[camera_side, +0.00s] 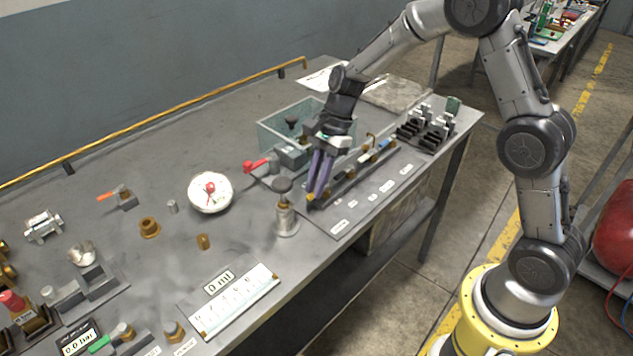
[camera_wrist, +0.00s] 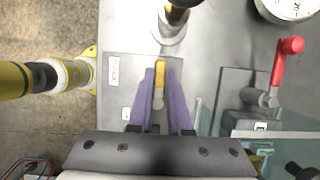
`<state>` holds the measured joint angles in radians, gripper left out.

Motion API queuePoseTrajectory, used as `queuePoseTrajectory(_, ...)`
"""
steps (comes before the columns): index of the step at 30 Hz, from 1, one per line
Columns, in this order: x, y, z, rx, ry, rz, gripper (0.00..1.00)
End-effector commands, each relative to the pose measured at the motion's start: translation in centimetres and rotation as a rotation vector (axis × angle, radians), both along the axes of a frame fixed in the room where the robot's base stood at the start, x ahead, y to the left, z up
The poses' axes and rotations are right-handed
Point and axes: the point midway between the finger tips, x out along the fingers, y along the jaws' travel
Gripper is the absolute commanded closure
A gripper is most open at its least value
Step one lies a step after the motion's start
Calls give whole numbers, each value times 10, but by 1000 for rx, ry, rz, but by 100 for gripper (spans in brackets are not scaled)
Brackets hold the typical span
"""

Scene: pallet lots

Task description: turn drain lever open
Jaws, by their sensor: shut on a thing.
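A red lever (camera_side: 256,165) sits on a grey valve block (camera_side: 290,157) in front of the glass tank. In the wrist view the red lever (camera_wrist: 290,48) is at the upper right, with its red knob end pointing up the picture. My gripper (camera_side: 314,197) is to the right of the lever and apart from it, pointing down at the near end of a tool rail. In the wrist view my gripper's purple fingers (camera_wrist: 162,78) are closed around a small yellow-ended piece (camera_wrist: 160,68). The lower part of this piece is partly hidden between the fingers.
The glass tank (camera_side: 275,127) stands behind the gripper. A metal bottle with a dark knob (camera_side: 286,220) stands close to the left of the fingers. A round white gauge (camera_side: 210,193) lies further left. A black rack (camera_side: 428,128) is at the right end.

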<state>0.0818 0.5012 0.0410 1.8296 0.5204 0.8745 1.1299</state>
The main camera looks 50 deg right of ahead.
Motion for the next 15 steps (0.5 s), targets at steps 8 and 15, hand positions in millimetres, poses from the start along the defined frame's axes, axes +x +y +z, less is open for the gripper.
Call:
queuePoseTrajectory(8,0,0,1,0,-1,7,100)
queuePoseTrajectory(15,-2,-1,0,-1,0,83,100)
